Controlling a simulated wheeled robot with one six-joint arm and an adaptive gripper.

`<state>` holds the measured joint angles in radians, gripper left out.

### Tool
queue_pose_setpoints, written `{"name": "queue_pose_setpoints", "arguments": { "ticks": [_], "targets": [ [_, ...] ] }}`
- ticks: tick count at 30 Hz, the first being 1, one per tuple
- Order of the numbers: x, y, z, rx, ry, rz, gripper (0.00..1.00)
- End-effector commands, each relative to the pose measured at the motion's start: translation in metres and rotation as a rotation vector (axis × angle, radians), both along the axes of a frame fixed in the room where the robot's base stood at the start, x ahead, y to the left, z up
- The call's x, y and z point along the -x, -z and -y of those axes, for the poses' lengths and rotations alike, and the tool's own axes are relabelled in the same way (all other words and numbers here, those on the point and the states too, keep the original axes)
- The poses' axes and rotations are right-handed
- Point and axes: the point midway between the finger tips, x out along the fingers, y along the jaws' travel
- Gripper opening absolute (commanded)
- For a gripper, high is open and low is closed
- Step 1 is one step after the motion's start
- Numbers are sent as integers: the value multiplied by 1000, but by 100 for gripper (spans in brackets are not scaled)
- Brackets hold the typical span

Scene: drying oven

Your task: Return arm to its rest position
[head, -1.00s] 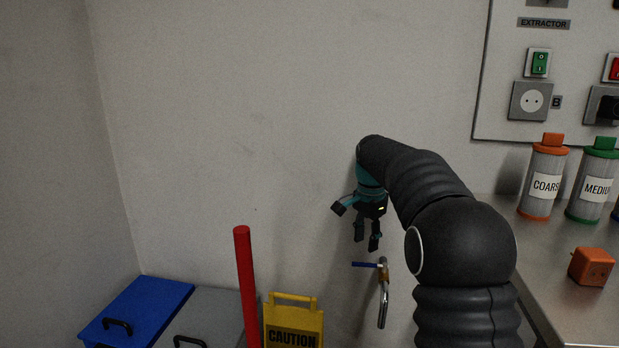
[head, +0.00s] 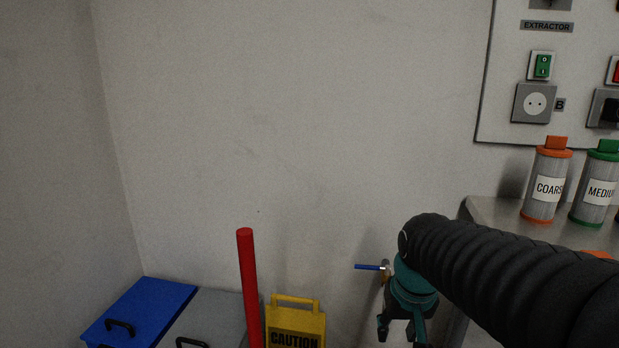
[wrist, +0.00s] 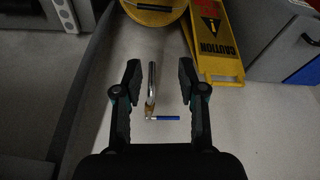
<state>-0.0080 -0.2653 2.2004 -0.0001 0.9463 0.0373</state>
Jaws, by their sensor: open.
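My gripper (head: 402,328) hangs at the lower right of the head view, pointing down, beside the metal table's left edge. In the wrist view my gripper (wrist: 160,78) is open, its two black fingers apart with nothing held between them. A wall tap with a blue lever (head: 368,267) is just left of my wrist in the head view, partly hidden by it. In the wrist view the tap's metal spout (wrist: 151,78) shows between the fingers, beyond them; I cannot tell how far.
A yellow caution sign (head: 296,325), a red post (head: 250,285) and blue-lidded bin (head: 150,305) stand at lower left. Coarse (head: 546,183) and medium (head: 597,185) canisters stand on the metal table (head: 490,211) at right. The wall above the bins is clear.

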Motion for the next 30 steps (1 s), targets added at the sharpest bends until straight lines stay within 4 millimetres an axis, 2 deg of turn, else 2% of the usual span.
{"name": "queue_pose_setpoints", "arguments": {
  "ticks": [3,9,15,22,30],
  "targets": [
    [32,4,1,8,-28,31,41],
    [79,12,2,12,-34,80,41],
    [113,13,2,11,-30,138,41],
    [124,-6,3,13,-27,220,41],
    [125,-9,3,13,-26,232,41]
  ]
}}
